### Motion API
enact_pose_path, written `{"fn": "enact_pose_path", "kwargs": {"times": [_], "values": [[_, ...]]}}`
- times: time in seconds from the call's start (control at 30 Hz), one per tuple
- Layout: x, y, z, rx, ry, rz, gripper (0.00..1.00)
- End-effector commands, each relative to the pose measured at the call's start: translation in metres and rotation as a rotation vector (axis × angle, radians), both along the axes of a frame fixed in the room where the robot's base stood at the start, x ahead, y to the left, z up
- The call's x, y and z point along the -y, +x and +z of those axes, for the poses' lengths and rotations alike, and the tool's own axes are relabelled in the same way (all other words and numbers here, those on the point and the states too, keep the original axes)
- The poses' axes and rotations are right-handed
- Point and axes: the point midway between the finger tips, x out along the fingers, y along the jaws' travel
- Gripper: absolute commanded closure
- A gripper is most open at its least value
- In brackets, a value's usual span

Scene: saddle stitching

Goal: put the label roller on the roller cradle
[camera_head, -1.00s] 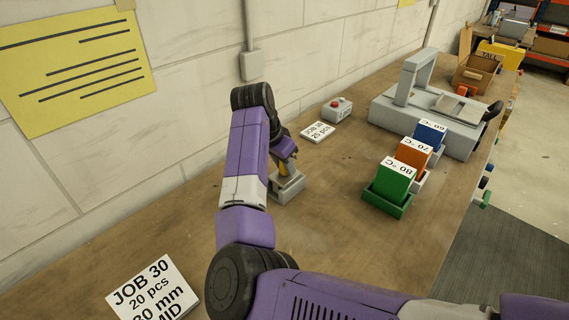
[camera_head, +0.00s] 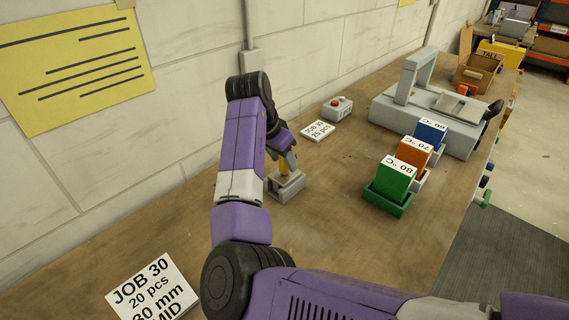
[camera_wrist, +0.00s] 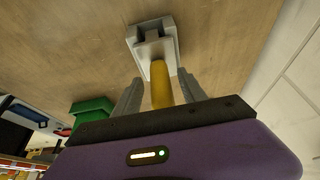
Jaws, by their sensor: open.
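The label roller (camera_head: 283,165) shows as a yellow handle standing up from the grey roller cradle (camera_head: 287,189) on the bench. In the wrist view the yellow handle (camera_wrist: 160,86) meets a grey part within the cradle (camera_wrist: 170,28); the roller's head is hard to tell from the cradle. My gripper (camera_wrist: 159,90) is open, with one grey finger on each side of the handle and gaps between. In the head view my gripper (camera_head: 287,154) is above the cradle, at the handle's upper end, which it hides.
Green (camera_head: 390,181), orange (camera_head: 413,153) and blue (camera_head: 430,133) blocks with temperature labels stand in holders to the right. A grey machine (camera_head: 425,120) is behind them. A red-button box (camera_head: 337,109) and job cards lie nearer the wall. Bare bench surrounds the cradle.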

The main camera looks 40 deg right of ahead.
Motion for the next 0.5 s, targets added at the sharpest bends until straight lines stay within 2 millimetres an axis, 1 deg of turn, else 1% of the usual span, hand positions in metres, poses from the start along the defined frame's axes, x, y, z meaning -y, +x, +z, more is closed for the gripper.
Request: {"fn": "enact_pose_path", "kwargs": {"times": [0.1,0.3,0.4,0.5], "values": [[-0.010,0.001,0.023,0.004,-0.001,0.001,0.51],[-0.025,0.000,0.060,0.003,0.000,0.000,0.51],[-0.031,-0.001,0.074,0.002,0.000,0.000,0.51],[-0.035,-0.001,0.083,0.001,0.000,-0.001,0.51]]}}
